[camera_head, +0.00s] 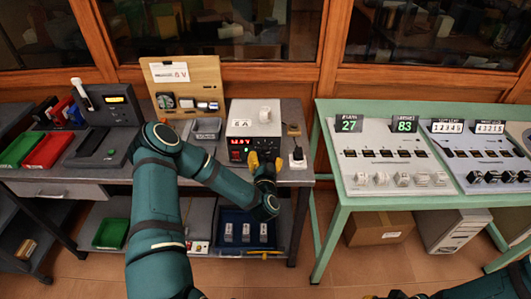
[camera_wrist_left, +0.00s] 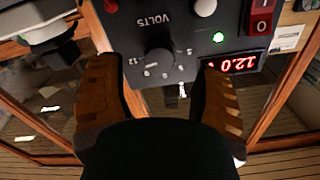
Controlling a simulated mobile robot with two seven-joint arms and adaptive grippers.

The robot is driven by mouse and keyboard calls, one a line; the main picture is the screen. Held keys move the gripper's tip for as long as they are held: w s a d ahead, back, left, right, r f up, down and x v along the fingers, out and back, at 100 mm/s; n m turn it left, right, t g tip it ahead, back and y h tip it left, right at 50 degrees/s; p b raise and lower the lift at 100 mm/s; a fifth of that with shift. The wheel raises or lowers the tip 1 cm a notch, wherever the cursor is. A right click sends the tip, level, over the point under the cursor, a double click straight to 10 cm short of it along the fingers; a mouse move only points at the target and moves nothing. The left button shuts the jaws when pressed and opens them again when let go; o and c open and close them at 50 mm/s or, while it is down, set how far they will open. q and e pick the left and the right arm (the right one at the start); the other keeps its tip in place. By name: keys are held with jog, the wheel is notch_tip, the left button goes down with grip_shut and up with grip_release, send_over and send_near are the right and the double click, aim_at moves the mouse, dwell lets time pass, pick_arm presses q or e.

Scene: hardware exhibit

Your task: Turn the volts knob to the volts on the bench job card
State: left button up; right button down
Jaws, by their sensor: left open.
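The white power supply (camera_head: 257,118) stands on the grey bench with a lit red display (camera_head: 240,141). Only the tip of my right gripper (camera_head: 396,295) shows.
A red switch (camera_wrist_left: 262,15) and a lit green lamp (camera_wrist_left: 218,37) are near the knob. A black plug (camera_head: 298,157) stands right of the supply. Left are green (camera_head: 18,149) and red (camera_head: 47,150) trays. A green-framed table (camera_head: 330,188) with control panels stands right.

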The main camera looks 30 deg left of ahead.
aim_at(265, 152)
pick_arm(q)
jog(key=shift+x, duration=1.8)
grip_shut()
